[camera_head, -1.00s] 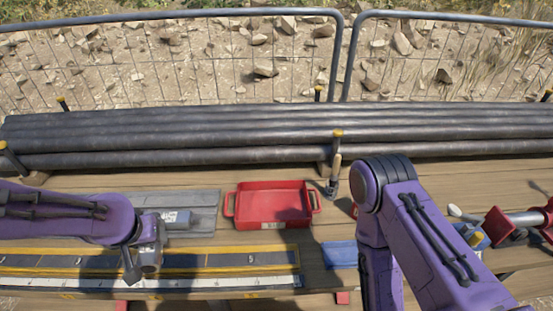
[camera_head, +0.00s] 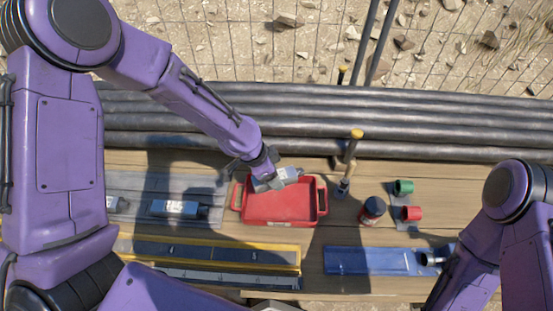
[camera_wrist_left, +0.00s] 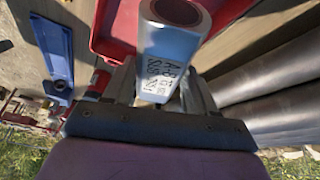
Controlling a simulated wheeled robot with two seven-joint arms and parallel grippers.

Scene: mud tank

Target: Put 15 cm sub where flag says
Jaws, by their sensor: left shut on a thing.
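My left gripper (camera_head: 268,177) is shut on a light blue-grey sub (camera_head: 288,175), over the back part of the red tray (camera_head: 280,221). In the left wrist view the sub (camera_wrist_left: 170,48) sits between the fingers of my left gripper (camera_wrist_left: 158,88), with dark handwriting on its side and a round open end. I cannot tell whether it touches the tray. A similar sub (camera_head: 178,208) lies on the grey board (camera_head: 135,182) at left, with part of another (camera_head: 117,204) beside it. No flag can be made out.
A yellow-edged measuring board (camera_head: 215,250) lies in front of the tray. A blue tray (camera_head: 365,261) lies at front right. A dark can (camera_head: 372,210), a green ring (camera_head: 403,187) and a red ring (camera_head: 412,213) stand at right. Long pipes (camera_head: 300,120) line the back.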

